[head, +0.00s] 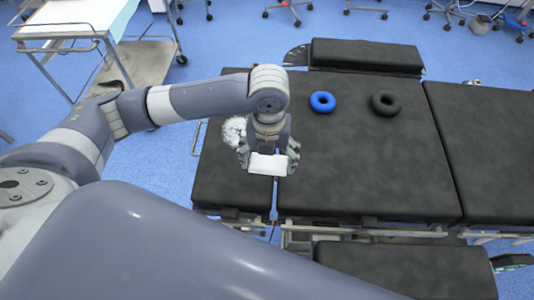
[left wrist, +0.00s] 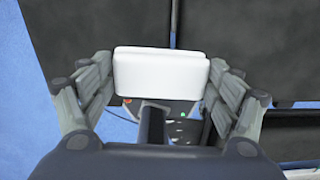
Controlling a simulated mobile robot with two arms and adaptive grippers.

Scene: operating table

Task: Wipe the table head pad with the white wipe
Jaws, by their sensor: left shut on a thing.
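My left gripper (head: 268,160) is shut on the white wipe (head: 267,165), a small white block-like pad, and holds it over the black table near the seam between two pads. In the left wrist view the wipe (left wrist: 160,74) sits between the two fingers, with dark padding behind it. The table head pad seems to be the black end section (head: 222,180) at the left of the table, partly hidden by my arm. I cannot tell whether the wipe touches the padding. My right gripper is not in view.
A blue ring (head: 322,102) and a black ring (head: 385,103) lie on the middle section (head: 350,170). A white-topped cart (head: 75,18) stands at the upper left.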

